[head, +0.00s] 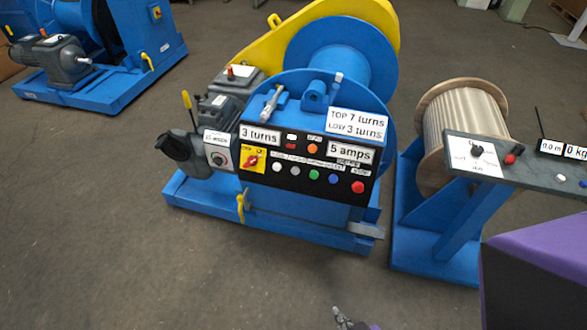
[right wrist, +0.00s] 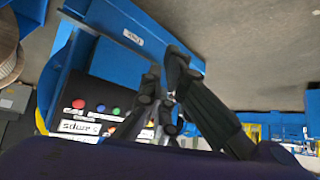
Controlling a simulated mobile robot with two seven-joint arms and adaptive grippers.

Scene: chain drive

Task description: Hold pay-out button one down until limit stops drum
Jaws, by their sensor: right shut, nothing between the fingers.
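The black control panel (head: 300,160) is on the front of the blue winch. Its lower row holds a white button (head: 277,168), a grey button (head: 295,171), a green button (head: 314,174), a blue button (head: 333,179) and a red button (head: 358,187). Their small labels are unreadable, so I cannot tell which is pay-out button one. The blue drum (head: 325,55) is behind the panel. My right gripper (head: 342,319) is shut and empty, low in front of the winch, apart from the panel. In the right wrist view its fingers (right wrist: 166,103) partly cover the panel.
Panel displays read "3 turns" (head: 260,135) and "5 amps" (head: 351,152); a plate (head: 358,123) reads "TOP 7 turns, LOW 3 turns". A wooden reel (head: 463,115) on a blue stand and a small console (head: 500,160) are right. Floor is clear at lower left.

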